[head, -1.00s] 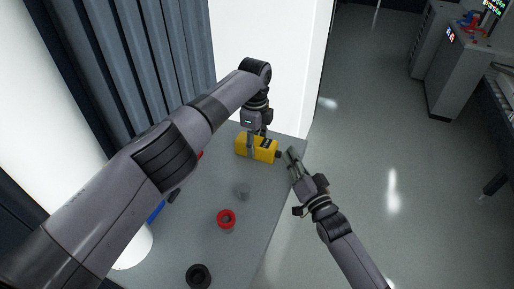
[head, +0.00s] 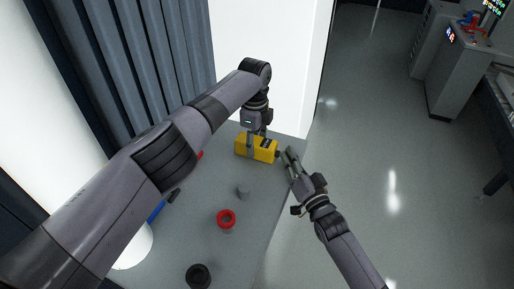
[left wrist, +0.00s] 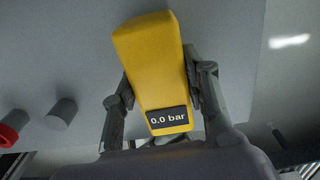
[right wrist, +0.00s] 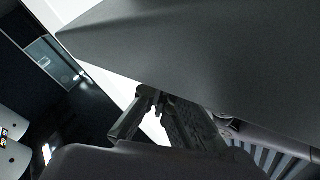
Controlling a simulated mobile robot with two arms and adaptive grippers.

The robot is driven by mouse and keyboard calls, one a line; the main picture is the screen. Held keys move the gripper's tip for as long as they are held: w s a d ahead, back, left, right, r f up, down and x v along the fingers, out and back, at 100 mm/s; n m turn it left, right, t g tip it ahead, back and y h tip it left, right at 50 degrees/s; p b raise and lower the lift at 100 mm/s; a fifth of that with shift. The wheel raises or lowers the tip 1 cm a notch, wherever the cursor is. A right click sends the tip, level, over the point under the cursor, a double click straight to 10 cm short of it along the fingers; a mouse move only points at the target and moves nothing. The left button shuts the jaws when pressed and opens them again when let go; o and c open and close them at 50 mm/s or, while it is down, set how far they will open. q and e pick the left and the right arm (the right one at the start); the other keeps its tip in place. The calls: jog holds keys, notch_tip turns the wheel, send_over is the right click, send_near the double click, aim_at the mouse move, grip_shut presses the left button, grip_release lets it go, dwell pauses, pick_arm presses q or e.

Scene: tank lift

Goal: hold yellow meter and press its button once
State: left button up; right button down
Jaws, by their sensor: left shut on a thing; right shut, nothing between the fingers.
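The yellow meter (head: 242,147) is at the far end of the grey table. My left gripper (head: 258,147) is shut on it from above, one finger on each side. In the left wrist view the yellow meter (left wrist: 150,60) lies between the fingers, and its dark display (left wrist: 168,118) reads 0.0 bar. A small dark knob (head: 278,154) shows at the meter's right end. My right gripper (head: 287,153) is shut and empty, with its tips close to that end. I cannot tell whether they touch it. The meter is not visible in the right wrist view.
On the grey table (head: 255,200) stand a grey cylinder (head: 243,191), a red ring-topped piece (head: 226,217) and a black ring-shaped piece (head: 198,276). A blue-handled tool (head: 157,211) lies at the left. A white wall (head: 280,60) rises behind the table. The floor at right is open.

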pick_arm(q)
jog(key=shift+d, duration=0.15)
pick_arm(e)
jog(key=shift+a, duration=0.25)
pick_arm(q)
jog(key=shift+s, duration=0.1)
pick_arm(e)
jog(key=shift+d, duration=0.1)
jog(key=shift+s+d, duration=0.15)
jog(key=shift+d, duration=0.15)
jog(key=s+d, duration=0.2)
jog(key=d, duration=0.3)
jog(key=shift+s+d, duration=0.15)
jog(key=shift+d, duration=0.2)
dwell(0.5)
pick_arm(q)
jog(key=o, duration=1.1)
jog(key=shift+c, duration=0.2)
